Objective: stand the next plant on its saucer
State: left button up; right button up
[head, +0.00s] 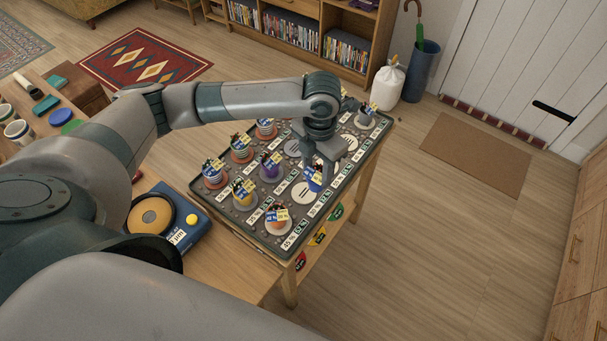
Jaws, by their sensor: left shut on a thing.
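My left gripper (317,168) points down over the right part of a dark tray (228,213) and is shut on a small potted plant (314,181) with a blue and yellow label. The plant hangs just beside and partly over a pale saucer (303,194) with dark marks; I cannot tell if it touches it. My right gripper is not in view.
The tray lies on a wooden table with coloured packets on a shelf below. A blue scale-like device (184,232) with a round yellow plate stands at its left. White price-like labels line the tray. Open floor lies to the right, with a doormat (476,155).

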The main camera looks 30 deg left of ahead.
pick_arm(q)
jog(key=a+f, duration=0.1)
jog(key=a, duration=0.1)
jog(key=a+f, duration=0.1)
jog(key=shift+w+a+f+p, duration=0.1)
jog(key=shift+a+f+p, duration=0.05)
jog(key=shift+a+p, duration=0.25)
notch_tip(320, 180, down, 3)
jog(key=shift+f+p, duration=0.15)
jog(key=shift+p, duration=0.6)
jog(key=shift+f, duration=0.35)
jog(key=shift+f, duration=0.15)
jog(key=o, duration=1.2)
